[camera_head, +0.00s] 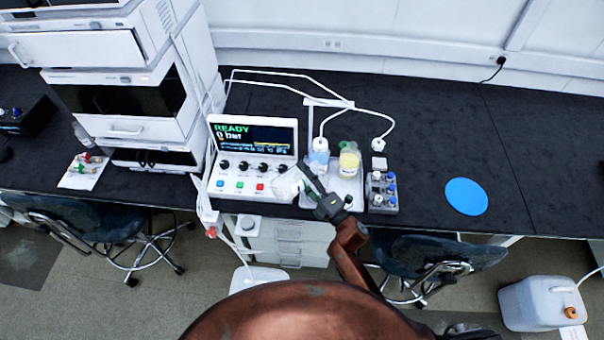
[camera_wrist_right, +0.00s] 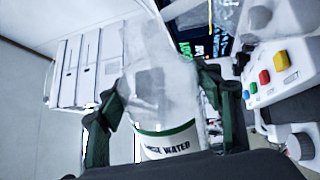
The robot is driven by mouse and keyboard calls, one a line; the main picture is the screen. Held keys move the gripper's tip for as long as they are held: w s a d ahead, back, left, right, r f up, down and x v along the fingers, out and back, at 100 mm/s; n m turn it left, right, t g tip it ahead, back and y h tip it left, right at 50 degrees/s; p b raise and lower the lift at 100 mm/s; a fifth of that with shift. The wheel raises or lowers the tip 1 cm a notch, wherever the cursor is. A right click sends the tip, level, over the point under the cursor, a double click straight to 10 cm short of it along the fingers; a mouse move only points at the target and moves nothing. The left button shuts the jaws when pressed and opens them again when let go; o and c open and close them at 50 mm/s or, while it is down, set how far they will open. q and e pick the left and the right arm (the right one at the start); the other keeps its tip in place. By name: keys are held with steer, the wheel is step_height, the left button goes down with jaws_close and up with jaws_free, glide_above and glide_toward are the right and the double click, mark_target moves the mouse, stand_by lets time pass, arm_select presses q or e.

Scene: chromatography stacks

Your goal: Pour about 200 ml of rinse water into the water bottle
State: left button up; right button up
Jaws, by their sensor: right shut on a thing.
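My right gripper (camera_head: 308,186) is shut on a clear container (camera_head: 285,185) in front of the instrument panel. In the right wrist view the container (camera_wrist_right: 165,75) sits between the two fingers (camera_wrist_right: 168,108), with a white, green-edged label reading rinse water. It looks tilted; its water level cannot be told. A bottle with bluish contents (camera_head: 318,160), likely the water bottle, stands on the tray (camera_head: 345,195), right of and behind the gripper. A white cap and tube are at its top; its label is unreadable. A yellow bottle (camera_head: 350,162) with a green top stands beside it. My left gripper is out of view.
The control panel (camera_head: 253,150) reads READY and stands close behind the held container. Tubes (camera_head: 330,104) arch over the tray. A vial rack (camera_head: 382,192) is right of the tray. A blue disc (camera_head: 466,196) lies farther right, with bare bench around it.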

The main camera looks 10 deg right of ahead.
steer(key=shift+r, duration=0.15)
steer(key=shift+s+a+f+n+y+b, duration=0.1)
steer(key=shift+f+n+y+b, duration=0.3)
steer(key=shift+n+b, duration=0.65)
steer(key=shift+n, duration=0.55)
steer(key=n, duration=0.1)
steer(key=r+n, duration=0.1)
steer(key=n+g, duration=0.1)
steer(key=n, duration=0.1)
steer(key=shift+s+a+r+y, duration=0.1)
steer(key=shift+a+r+y, duration=0.1)
steer(key=shift+r+y, duration=0.1)
